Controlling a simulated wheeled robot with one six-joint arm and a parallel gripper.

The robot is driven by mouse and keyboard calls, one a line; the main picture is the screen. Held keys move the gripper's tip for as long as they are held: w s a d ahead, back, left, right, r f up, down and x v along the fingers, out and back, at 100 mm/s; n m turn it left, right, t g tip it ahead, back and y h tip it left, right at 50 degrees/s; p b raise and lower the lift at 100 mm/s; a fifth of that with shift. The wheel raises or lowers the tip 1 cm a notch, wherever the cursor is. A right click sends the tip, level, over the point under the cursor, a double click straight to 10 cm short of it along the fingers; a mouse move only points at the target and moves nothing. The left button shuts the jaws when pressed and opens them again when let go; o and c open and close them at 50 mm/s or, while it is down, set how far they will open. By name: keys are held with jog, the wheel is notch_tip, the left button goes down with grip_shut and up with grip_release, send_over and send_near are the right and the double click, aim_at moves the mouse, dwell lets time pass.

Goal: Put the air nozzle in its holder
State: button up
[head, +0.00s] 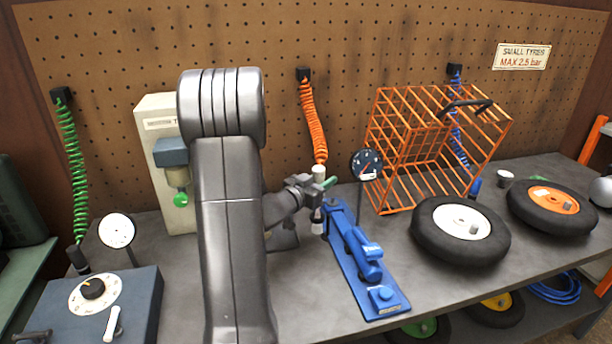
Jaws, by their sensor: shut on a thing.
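My gripper (313,190) is shut on what looks like the air nozzle (317,220), at the lower end of the orange coiled hose (313,123). The nozzle hangs about upright, with a pale top at the hose and a dark and white lower end. A green part shows beside the jaws. The fingers hide the nozzle's middle. The nozzle is close to the left of the far end of a blue plate-mounted tool (366,262); I cannot tell whether they touch. I cannot make out which thing is the nozzle's holder.
A dark round gauge (367,164) stands behind the blue tool. A blue control box (135,300) is at the left. Bare bench (340,315) shows in front.

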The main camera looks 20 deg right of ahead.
jog(key=shift+f+b, duration=2.1)
jog(key=shift+f, duration=0.75)
jog(key=shift+f+b, duration=0.55)
jog(key=o, duration=0.8)
jog(key=shift+c, duration=0.2)
jog(key=shift+a, duration=0.1)
jog(key=v, duration=1.1)
jog(key=shift+x, duration=4.4)
